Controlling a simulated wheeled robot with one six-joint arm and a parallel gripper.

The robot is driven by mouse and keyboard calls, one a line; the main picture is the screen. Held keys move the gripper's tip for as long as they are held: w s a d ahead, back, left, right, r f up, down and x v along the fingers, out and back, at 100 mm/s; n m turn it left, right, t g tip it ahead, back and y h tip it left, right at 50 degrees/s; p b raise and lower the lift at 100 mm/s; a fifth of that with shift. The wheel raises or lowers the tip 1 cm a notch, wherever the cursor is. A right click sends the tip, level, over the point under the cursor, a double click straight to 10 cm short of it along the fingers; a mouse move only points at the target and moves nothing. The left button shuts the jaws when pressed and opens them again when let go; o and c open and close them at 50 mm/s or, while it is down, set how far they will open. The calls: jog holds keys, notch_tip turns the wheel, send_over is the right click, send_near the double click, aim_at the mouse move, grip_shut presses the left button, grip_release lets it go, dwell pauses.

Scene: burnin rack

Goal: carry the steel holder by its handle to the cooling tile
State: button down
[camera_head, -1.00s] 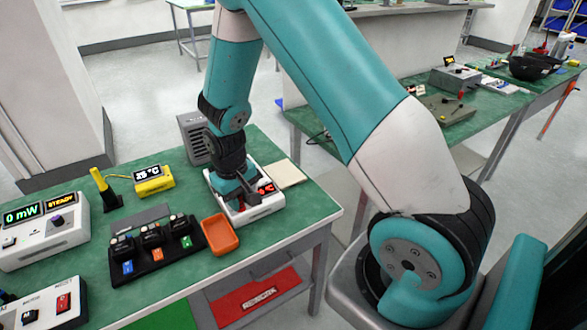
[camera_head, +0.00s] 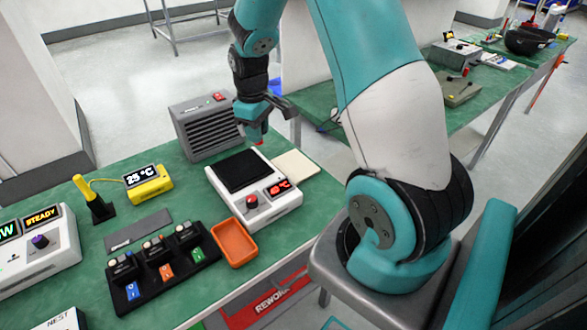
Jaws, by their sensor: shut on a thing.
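My gripper (camera_head: 257,131) is up in the air, above and behind the far right part of the white hot plate (camera_head: 272,208). It is shut on the steel holder, which the gripper and wrist almost wholly hide; only a small red bit shows below the jaws. The hot plate's black top (camera_head: 243,171) is bare, and its red display (camera_head: 279,187) is lit. The cooling tile (camera_head: 297,165), a flat cream square, lies on the green bench just right of the hot plate, with nothing on it. My gripper is above and left of it in the picture.
A grey fan box (camera_head: 208,128) stands behind the hot plate. An orange tray (camera_head: 234,243) and a black rack with several modules (camera_head: 163,267) are in front. A yellow 25 °C readout (camera_head: 149,184) stands at left. The bench edge runs close right of the tile.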

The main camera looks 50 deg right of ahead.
aim_at(303, 172)
jog(key=s+d+r+n+b, duration=0.1)
jog(key=s+d+r+n, duration=0.15)
jog(key=d, duration=0.25)
jog(key=s+d+r+n+b, duration=0.1)
jog(key=s+d+r, duration=0.1)
jog(key=s+d, duration=0.3)
jog(key=shift+m, duration=0.25)
jog(key=f, duration=0.6)
jog(key=w+f, duration=0.1)
jog(key=f, duration=0.5)
jog(key=d+f+p, duration=0.1)
jog(key=f, duration=0.6)
jog(key=shift+w, duration=0.15)
jog(key=shift+f, duration=0.2)
jog(key=c, duration=0.9)
grip_release()
jog(key=shift+c, duration=0.2)
jog(key=shift+r, duration=0.1)
